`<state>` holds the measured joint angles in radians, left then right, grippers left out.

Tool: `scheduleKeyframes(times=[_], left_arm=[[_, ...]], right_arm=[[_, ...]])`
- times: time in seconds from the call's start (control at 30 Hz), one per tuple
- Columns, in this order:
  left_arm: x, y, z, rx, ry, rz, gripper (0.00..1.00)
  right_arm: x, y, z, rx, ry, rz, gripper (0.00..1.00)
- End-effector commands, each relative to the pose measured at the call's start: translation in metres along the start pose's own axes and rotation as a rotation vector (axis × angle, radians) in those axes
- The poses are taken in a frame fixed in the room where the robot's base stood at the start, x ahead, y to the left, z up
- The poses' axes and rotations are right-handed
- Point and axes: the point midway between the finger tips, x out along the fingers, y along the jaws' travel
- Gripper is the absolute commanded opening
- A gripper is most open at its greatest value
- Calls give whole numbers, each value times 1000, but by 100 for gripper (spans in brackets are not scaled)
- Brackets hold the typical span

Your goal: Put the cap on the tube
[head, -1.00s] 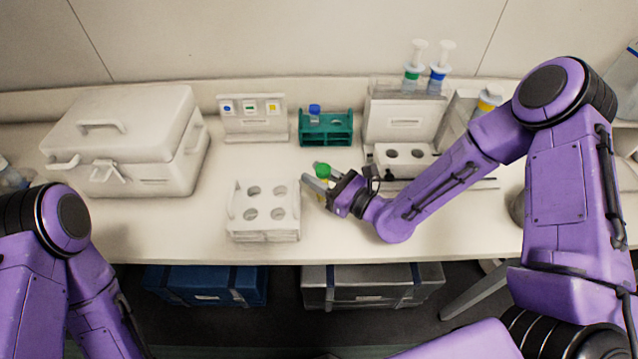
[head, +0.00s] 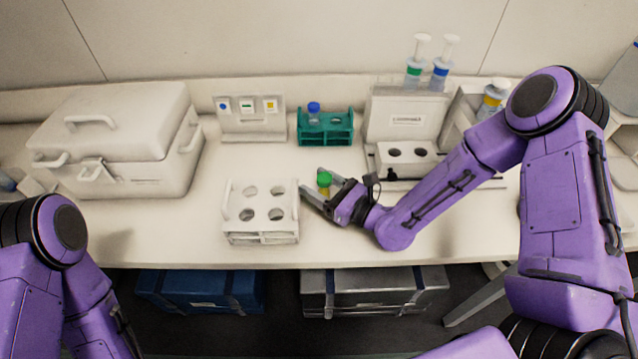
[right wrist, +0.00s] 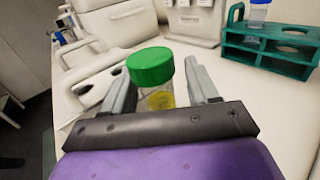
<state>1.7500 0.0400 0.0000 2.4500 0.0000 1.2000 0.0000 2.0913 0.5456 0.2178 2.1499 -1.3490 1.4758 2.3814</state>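A clear tube with yellow contents (head: 325,191) stands about upright on the bench, right of the white rack. A green cap (head: 324,178) sits on its top. In the right wrist view the cap (right wrist: 150,67) covers the mouth of the tube (right wrist: 159,100); how tightly it is seated I cannot tell. My right gripper (head: 320,187) is open, with one finger on each side of the tube and visible gaps beside it. The tube's lower end is hidden by the gripper in the wrist view. My left gripper is out of view; only my left arm shows.
A white rack with empty holes (head: 262,228) stands close left of the right gripper. A teal rack (head: 326,132) holds a blue-capped tube (head: 313,112) behind. A white two-hole block (head: 407,160) lies to the right, a white case (head: 118,145) to the left. The front-left bench is clear.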

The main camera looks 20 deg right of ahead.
Motion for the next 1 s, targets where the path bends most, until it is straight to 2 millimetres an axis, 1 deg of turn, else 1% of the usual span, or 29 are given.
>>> scheduleKeyframes(times=[0.17, 0.23, 0.37, 0.5, 0.6, 0.7, 0.83, 1.0], left_arm=[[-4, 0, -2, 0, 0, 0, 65], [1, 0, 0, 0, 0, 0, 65], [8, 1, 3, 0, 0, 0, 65], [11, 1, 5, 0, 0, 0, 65], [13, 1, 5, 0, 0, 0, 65], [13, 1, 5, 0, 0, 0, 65], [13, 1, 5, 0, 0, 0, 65], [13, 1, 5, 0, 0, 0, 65]], right_arm=[[-1, 0, 6, 0, 0, 0, 59], [-11, -2, 2, 0, 0, -4, 59], [-40, -1, 2, 2, -1, -5, 59], [-74, -1, 3, 2, -1, -5, 59], [-94, 0, 4, 2, -2, -3, 59], [-109, -1, 4, 0, -1, -3, 59], [-118, 0, 4, -1, -1, 0, 59], [-120, 0, 4, 0, 0, 0, 59]])
